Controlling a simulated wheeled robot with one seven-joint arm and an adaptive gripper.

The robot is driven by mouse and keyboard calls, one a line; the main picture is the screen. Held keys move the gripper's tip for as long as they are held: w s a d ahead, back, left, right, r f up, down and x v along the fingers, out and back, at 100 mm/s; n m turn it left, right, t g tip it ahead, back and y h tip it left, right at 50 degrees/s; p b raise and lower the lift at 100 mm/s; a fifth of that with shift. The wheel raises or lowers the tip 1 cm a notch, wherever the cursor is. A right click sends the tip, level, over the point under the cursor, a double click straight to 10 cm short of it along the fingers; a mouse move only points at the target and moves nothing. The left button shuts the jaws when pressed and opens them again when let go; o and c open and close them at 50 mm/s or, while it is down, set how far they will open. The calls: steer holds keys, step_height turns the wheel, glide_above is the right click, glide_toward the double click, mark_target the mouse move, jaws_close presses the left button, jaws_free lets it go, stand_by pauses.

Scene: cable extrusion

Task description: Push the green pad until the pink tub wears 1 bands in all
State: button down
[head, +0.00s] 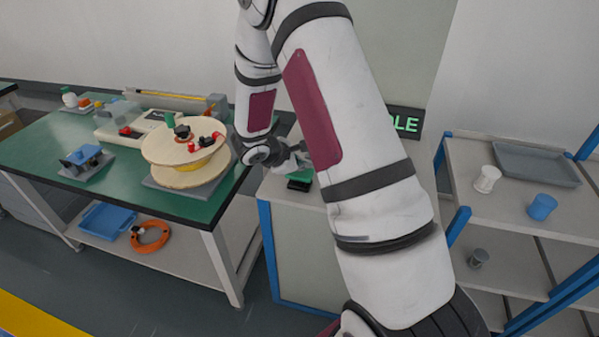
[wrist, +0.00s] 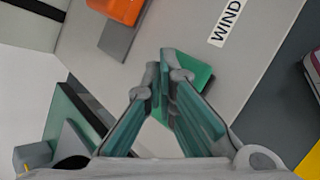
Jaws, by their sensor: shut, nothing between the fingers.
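The green pad (wrist: 197,70) lies on a pale top in the wrist view, partly hidden behind my fingers. In the head view the green pad (head: 301,175) sits on a dark base at the near edge of a pale cabinet, under my gripper (head: 298,160). My gripper (wrist: 168,65) is shut and empty, its fingertips together over the pad. I cannot tell whether the tips touch it. I cannot make out a pink tub or any bands on it in either view; my arm covers much of the cabinet.
A green-topped bench (head: 60,150) with a large reel (head: 170,150) stands at left. A shelf rack at right holds a white spool (head: 487,179) and a blue spool (head: 541,207).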

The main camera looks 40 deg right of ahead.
mark_target(301, 173)
steer(key=shift+f+b, duration=0.9)
steer(key=shift+f, duration=0.3)
stand_by(1.0)
steer(key=shift+r, duration=0.15)
steer(key=shift+r+p, duration=0.95)
steer(key=shift+r, duration=0.8)
steer(key=shift+r+p, duration=1.3)
steer(key=shift+r, duration=1.1)
